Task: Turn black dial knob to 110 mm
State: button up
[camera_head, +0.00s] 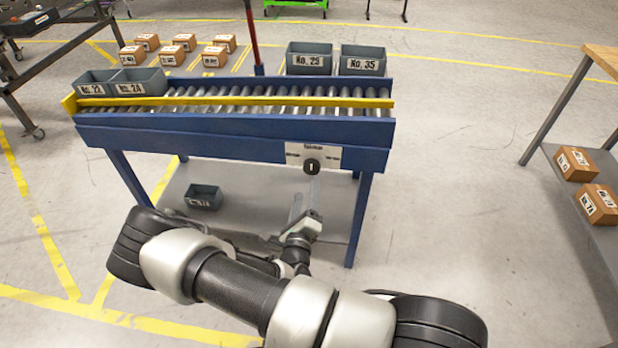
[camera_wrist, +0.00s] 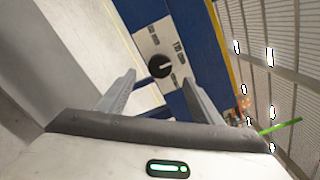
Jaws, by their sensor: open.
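The black dial knob (camera_head: 311,166) sits on a pale label plate (camera_head: 330,155) on the front face of the blue conveyor frame. In the wrist view the knob (camera_wrist: 159,67) shows as a round black dial with a white pointer line, on the plate (camera_wrist: 152,44) with small markings too small to read. My gripper (camera_wrist: 158,90) is open and empty. Its two fingers point toward the plate, and the knob appears beyond the tips, between and slightly above them. In the head view my gripper (camera_head: 307,200) is below and in front of the knob, apart from it.
The roller conveyor (camera_head: 240,128) carries grey bins No. 22 and 24 (camera_head: 122,84) at left; bins No. 29 and 35 (camera_head: 335,62) stand behind. A grey bin (camera_head: 204,197) lies on the lower shelf. A workbench with boxes (camera_head: 588,187) stands at right. The floor between is clear.

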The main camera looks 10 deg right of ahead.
jog(key=v, duration=0.9)
jog(key=shift+w, duration=0.1)
jog(key=s+d+r+m+g+h, duration=0.1)
jog(key=s+d+r+m+g, duration=0.3)
jog(key=r+m+g, duration=0.45)
jog(key=s+d+r+m+g+h, duration=0.2)
jog(key=s+d+r+m+g, duration=0.3)
jog(key=m, duration=0.7)
jog(key=s+d+r+m+g+h, duration=0.1)
jog(key=s+d+r+m+g, duration=0.25)
jog(key=r+m, duration=0.6)
jog(key=s+a+r+m+t+y+p, duration=0.1)
jog(key=a+r+m+y+p, duration=0.1)
jog(key=r, duration=0.6)
jog(key=s+a+r+m+t+y+p, duration=0.1)
jog(key=a+r+m+t+y+p, duration=0.1)
jog(key=r+m+y+p, duration=0.2)
jog(key=s+a+r+m+t+y+p, duration=0.2)
jog(key=r+m+p, duration=0.5)
jog(key=r, duration=0.7)
jog(key=shift+a+m+y, duration=0.25)
jog(key=shift+m+y, duration=0.05)
jog(key=shift+y, duration=0.5)
